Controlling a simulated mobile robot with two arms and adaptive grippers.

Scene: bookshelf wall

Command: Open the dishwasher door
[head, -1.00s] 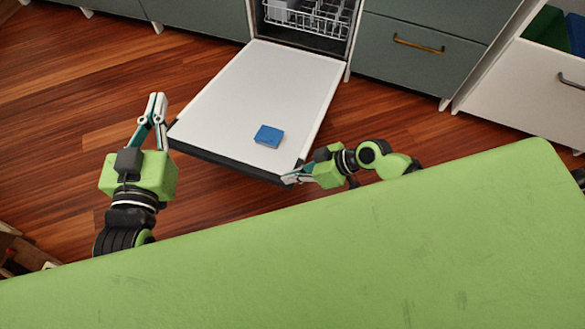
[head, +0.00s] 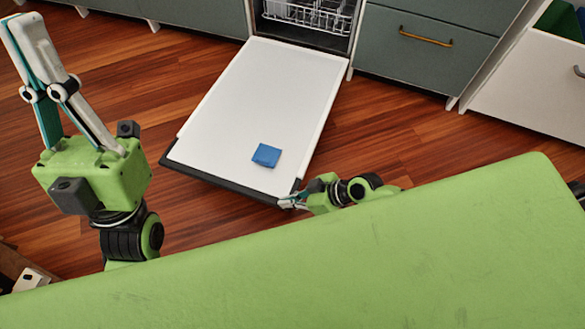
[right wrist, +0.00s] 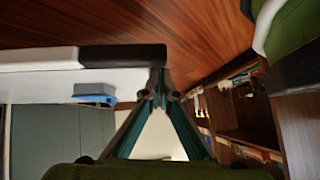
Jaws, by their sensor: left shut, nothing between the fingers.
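The dishwasher door (head: 255,100) is folded down low over the floor, its white inner face up and its dark edge strip (head: 220,182) toward me. A blue block (head: 266,155) lies on it near that edge. My right gripper (head: 283,202) is at the door's near right corner. In the right wrist view its fingers (right wrist: 157,82) come together at the tips, against or just beside the end of the dark strip (right wrist: 122,54); I cannot tell if they touch. My left gripper (head: 22,22) is shut and empty, raised left of the door and apart from it.
The dishwasher opening shows a white rack (head: 305,14). A teal drawer front with a brass handle (head: 426,37) is to its right, beside a white drawer (head: 530,85). A green surface (head: 330,260) fills the foreground. Wooden floor (head: 150,75) is clear left of the door.

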